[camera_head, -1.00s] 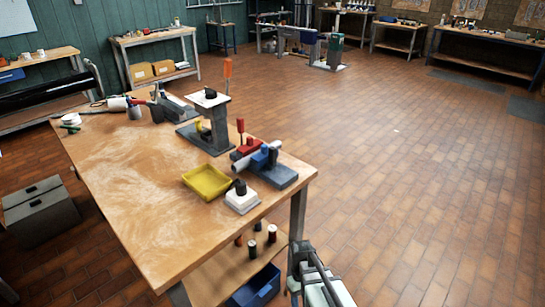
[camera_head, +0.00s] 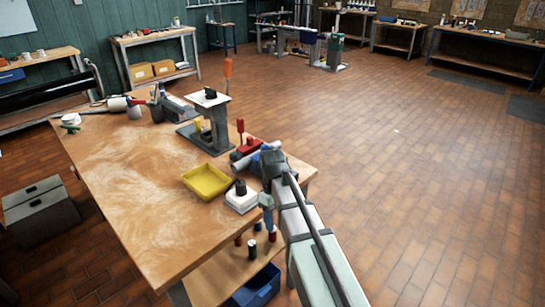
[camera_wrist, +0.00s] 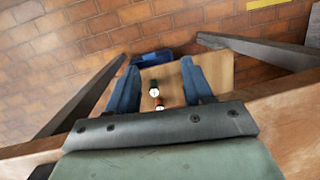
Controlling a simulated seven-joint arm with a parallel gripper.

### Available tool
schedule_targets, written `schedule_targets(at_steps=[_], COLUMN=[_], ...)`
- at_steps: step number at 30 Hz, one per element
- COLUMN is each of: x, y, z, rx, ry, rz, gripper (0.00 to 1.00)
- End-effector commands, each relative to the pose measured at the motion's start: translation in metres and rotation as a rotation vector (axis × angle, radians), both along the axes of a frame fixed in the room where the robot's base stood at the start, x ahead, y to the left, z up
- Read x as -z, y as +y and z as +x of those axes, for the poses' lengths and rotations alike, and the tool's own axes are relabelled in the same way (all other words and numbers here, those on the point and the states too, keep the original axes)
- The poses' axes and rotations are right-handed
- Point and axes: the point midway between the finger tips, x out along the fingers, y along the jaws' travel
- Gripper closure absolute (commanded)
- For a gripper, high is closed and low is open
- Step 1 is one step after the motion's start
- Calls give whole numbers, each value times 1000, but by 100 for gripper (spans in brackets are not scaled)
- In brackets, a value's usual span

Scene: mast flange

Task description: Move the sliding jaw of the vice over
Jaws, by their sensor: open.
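The vice (camera_head: 247,147) stands at the table's right end in the head view. My gripper (camera_head: 268,222) hangs pointing down at the table's right edge, in front of the vice and just right of the white block with a black knob (camera_head: 241,198). In the wrist view my gripper (camera_wrist: 160,80) has its two blue fingers wide apart with nothing between them. The vice cannot be made out there.
A yellow tray (camera_head: 207,181) lies left of the white block. A grey stand (camera_head: 217,125) with a white top rises behind. Several spools (camera_head: 253,249) and a blue bin (camera_head: 256,286) sit on the lower shelf. The table's middle (camera_head: 140,190) is clear.

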Motion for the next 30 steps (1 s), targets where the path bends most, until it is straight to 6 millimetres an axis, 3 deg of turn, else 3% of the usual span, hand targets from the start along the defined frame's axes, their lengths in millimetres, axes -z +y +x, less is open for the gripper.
schedule_targets(at_steps=[6, 12, 18, 23, 30], x=[-75, -156, -214, -228, -204], y=[12, 12, 7, 5, 5], z=[83, 168, 213, 222, 221], rx=[-31, -43, -52, -55, -56], ry=[-77, -161, -216, -231, -230], rz=[25, 45, 56, 58, 58], gripper=[49, 49, 49, 49, 49])
